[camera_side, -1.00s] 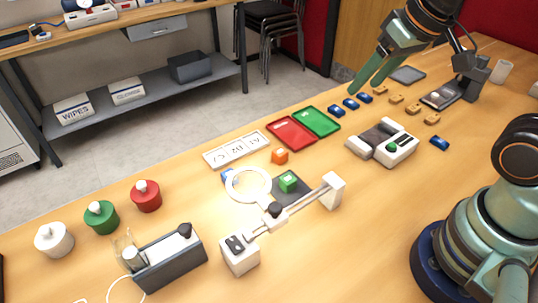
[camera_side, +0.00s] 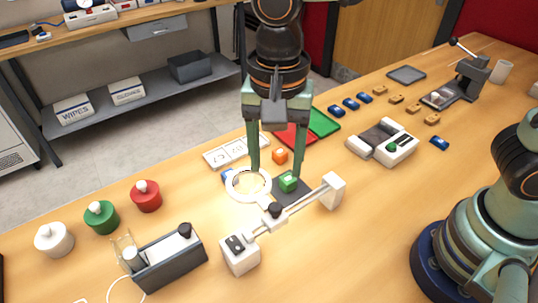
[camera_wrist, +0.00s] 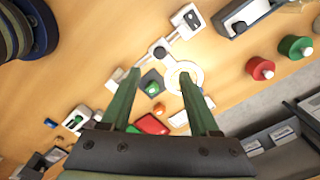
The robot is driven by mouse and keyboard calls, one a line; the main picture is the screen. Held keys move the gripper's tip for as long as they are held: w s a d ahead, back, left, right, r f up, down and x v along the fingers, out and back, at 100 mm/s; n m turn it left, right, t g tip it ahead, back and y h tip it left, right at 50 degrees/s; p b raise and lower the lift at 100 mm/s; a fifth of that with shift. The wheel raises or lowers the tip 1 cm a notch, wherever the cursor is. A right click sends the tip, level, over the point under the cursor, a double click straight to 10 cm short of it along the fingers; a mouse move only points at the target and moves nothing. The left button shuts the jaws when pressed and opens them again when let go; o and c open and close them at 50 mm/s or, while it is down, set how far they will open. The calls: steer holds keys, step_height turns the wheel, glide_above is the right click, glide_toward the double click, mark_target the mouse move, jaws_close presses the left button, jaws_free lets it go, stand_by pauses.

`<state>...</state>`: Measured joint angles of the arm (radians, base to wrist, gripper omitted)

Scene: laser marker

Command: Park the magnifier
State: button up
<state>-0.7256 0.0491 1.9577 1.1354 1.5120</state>
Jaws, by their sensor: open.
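The magnifier (camera_side: 267,191) is a white ring on a short arm, joined to a slider with a black knob (camera_side: 274,210). The slider sits partway along a pale rail (camera_side: 304,200) between two white end blocks. A green block (camera_side: 288,181) sits on a dark pad beside the ring; the ring lies to its left, over a blue item. My gripper (camera_side: 276,173) is open and empty, pointing down above this area with its fingers on either side of an orange cube in the side view. In the wrist view, the ring (camera_wrist: 201,79) is near the right finger.
Red and green trays (camera_side: 326,122) and a white marked strip (camera_side: 222,156) lie behind. Red, green and white bottles (camera_side: 146,197) and a dark box (camera_side: 168,262) stand at left. A grey-white device (camera_side: 392,148) stands at right.

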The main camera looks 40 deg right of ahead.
mark_target(275, 207)
step_height(275, 207, down, 10)
steer(key=shift+f, duration=0.15)
stand_by(0.3)
jaws_close()
stand_by(1.4)
